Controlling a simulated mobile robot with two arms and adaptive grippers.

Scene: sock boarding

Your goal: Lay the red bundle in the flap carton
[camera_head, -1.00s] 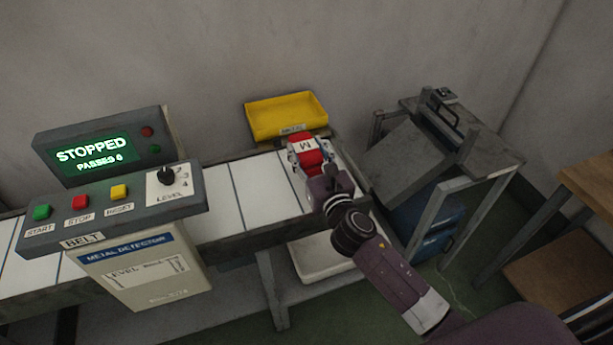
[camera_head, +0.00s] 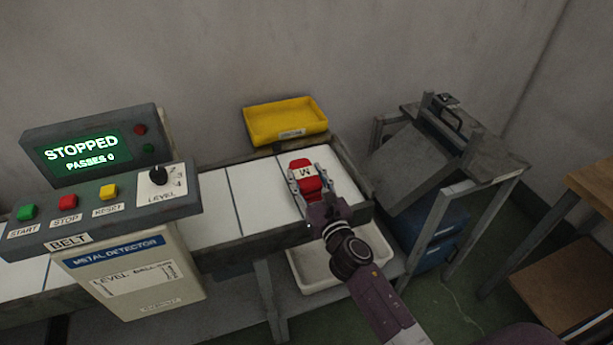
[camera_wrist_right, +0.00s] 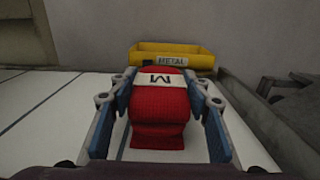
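The red bundle (camera_head: 303,164) with a white band marked M is over the right part of the white belt. My right gripper (camera_head: 307,180) is shut on it, one finger on each side. In the right wrist view the bundle (camera_wrist_right: 160,115) sits between the blue-padded fingers (camera_wrist_right: 162,90), its banded far end at the fingertips. I cannot tell whether its underside touches the belt. No flap carton can be made out in these views. My left gripper is not in view.
A yellow METAL bin (camera_head: 285,135) stands behind the belt (camera_head: 255,195). The metal detector panel (camera_head: 110,210) reads STOPPED. A white tray (camera_head: 315,270) lies below the belt. A metal stand with a slanted plate (camera_head: 405,170) is on the right, beside a wooden table (camera_head: 590,190).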

